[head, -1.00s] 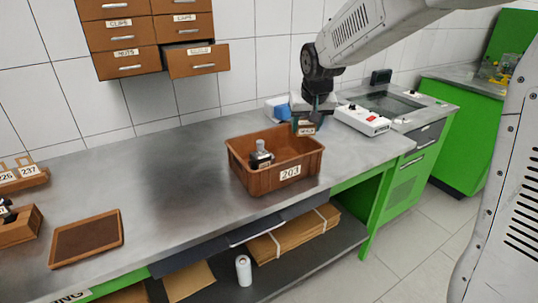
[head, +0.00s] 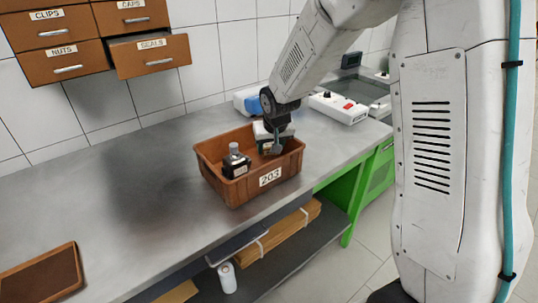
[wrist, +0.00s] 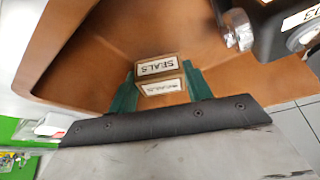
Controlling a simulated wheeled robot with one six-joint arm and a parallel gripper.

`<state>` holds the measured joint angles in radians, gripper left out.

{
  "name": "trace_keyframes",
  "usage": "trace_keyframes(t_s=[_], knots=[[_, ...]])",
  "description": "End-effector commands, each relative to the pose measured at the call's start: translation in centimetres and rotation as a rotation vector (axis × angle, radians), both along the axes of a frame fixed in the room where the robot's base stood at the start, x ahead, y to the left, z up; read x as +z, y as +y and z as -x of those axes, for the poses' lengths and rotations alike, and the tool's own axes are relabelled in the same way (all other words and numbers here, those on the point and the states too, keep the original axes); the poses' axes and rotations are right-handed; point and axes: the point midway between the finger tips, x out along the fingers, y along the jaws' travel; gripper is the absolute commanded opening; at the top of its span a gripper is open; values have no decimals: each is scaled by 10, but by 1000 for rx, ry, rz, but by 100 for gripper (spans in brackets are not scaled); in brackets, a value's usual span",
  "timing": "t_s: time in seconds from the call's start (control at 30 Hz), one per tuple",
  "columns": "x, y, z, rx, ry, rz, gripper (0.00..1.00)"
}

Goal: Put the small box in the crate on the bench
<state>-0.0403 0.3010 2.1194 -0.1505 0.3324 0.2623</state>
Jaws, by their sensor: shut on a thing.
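The brown crate (head: 232,190), labelled 203, stands on the bench. My gripper (head: 268,148) reaches down into its back right part. The small box (wrist: 158,68) is cardboard-coloured with white SEALS labels. In the wrist view it is held between the green fingers of my gripper (wrist: 160,88), against the crate's brown inside. In the head view my gripper mostly hides the box. I cannot tell whether the box touches the crate floor. A dark pump part (head: 236,162) with a grey top stands in the crate's left part and shows in the wrist view (wrist: 275,25).
A brown tray (head: 40,272) lies at the bench's left. A white device with a red switch (head: 338,106) and a blue-and-white object (head: 247,100) stand behind the crate. Drawers (head: 150,55) hang on the wall; the SEALS drawer is pulled out. The bench left of the crate is clear.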

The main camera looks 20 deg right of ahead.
Motion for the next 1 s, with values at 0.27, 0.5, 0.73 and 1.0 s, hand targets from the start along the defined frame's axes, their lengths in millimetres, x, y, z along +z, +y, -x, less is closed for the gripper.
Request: trace_keyframes(t_s=[0.27,0.5,0.73,1.0], knots=[[-32,2,0,4,2,0,27],[-32,2,0,4,2,0,27],[-34,2,0,3,2,0,59],[-27,2,1,3,0,0,59]])
